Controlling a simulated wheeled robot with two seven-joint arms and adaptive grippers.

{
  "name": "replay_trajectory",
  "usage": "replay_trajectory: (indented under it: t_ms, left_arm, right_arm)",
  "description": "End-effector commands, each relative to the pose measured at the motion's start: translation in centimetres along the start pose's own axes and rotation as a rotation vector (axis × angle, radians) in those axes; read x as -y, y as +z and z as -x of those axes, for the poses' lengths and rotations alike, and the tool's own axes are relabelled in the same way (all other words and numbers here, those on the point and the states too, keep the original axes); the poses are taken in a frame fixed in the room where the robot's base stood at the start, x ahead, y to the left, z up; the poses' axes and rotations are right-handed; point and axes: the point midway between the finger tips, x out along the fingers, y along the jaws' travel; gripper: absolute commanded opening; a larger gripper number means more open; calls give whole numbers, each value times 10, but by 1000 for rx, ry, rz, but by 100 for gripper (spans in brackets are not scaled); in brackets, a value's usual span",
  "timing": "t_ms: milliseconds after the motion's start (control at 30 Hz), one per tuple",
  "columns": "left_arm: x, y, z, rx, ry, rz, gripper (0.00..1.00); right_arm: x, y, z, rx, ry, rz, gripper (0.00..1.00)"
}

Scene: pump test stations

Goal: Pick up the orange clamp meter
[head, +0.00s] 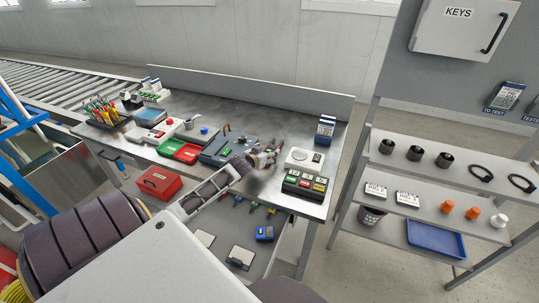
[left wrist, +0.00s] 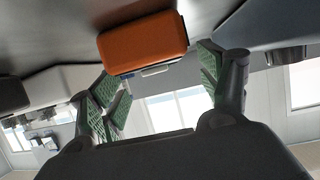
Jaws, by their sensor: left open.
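The orange clamp meter (left wrist: 143,43) shows in the left wrist view as an orange, rounded block at the top middle, against the grey bench surface. My left gripper (left wrist: 158,82) is open, with its green-padded fingers to either side and the meter ahead of them, nearer the left finger. I see no grip on it. In the head view my left gripper (head: 270,154) is low over the right half of the bench (head: 225,97). The meter cannot be made out there; the gripper seems to cover it. My right gripper is not in view.
A dark tool case (head: 222,148) lies left of the gripper. Red and green trays (head: 180,151) are farther left. A shelf rack (head: 450,190) stands at the right.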

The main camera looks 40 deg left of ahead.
Motion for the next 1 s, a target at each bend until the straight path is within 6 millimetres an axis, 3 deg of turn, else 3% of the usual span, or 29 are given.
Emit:
replay_trajectory:
  t_ms: [333,900,1000]
  left_arm:
    - [0,-1,-22,-1,0,-1,77]
    - [0,0,-24,-1,0,-1,77]
    - [0,0,-24,-1,0,-1,66]
  right_arm:
    - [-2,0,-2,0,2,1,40]
    - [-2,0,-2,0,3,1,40]
    - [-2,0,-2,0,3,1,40]
